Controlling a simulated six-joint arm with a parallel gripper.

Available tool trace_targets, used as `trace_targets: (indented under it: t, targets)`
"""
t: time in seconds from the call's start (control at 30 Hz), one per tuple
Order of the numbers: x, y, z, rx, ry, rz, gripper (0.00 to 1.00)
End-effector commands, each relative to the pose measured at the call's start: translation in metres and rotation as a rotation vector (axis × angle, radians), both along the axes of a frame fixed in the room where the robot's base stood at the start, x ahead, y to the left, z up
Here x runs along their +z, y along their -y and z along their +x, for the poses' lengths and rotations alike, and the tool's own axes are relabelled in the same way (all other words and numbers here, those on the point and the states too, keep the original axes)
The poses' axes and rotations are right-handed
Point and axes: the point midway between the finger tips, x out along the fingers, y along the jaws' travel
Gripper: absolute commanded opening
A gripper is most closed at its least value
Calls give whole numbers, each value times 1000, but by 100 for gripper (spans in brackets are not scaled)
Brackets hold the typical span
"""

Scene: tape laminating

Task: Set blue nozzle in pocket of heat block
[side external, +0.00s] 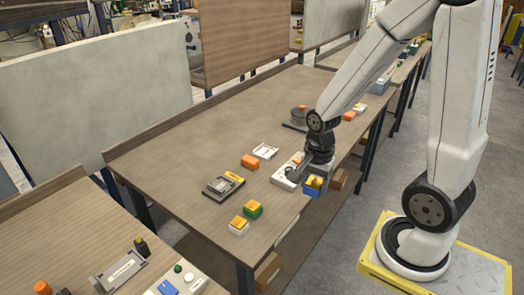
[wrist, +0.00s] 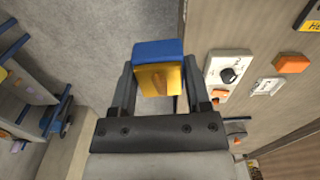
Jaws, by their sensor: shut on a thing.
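The blue nozzle (wrist: 157,48), a blue block with a yellow-orange part, is between the fingers of my gripper (wrist: 157,68), which is shut on it. In the side view, the nozzle (side external: 313,191) hangs under my gripper (side external: 317,180) by the table's right edge, apart from the other parts. The heat block seems to be the dark grey fixture (side external: 216,188) with a yellow label, to the left on the table. Its pocket is too small to make out.
A white box with a black knob (side external: 283,178) stands beside my gripper. An orange block (side external: 249,161) and a white bracket (side external: 265,151) lie behind it. Green-orange (side external: 253,210) and white-orange (side external: 239,226) blocks stand nearer the front. The table's back left is clear.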

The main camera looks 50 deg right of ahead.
Motion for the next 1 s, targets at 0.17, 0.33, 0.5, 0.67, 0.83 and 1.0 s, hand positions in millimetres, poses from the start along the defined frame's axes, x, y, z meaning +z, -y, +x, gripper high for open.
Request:
trace_targets:
  t: [0.17, 0.33, 0.5, 0.67, 0.83, 1.0]
  targets:
    - [0, 1, 8, -1, 0, 0, 0]
    - [1, 3, 29, -4, 0, 0, 0]
    - [1, 5, 62, -12, 0, 0, 0]
    - [0, 5, 98, -21, 0, 0, 0]
    - [-3, 2, 135, -31, 1, 0, 0]
    - [-8, -2, 171, -41, 0, 0, 0]
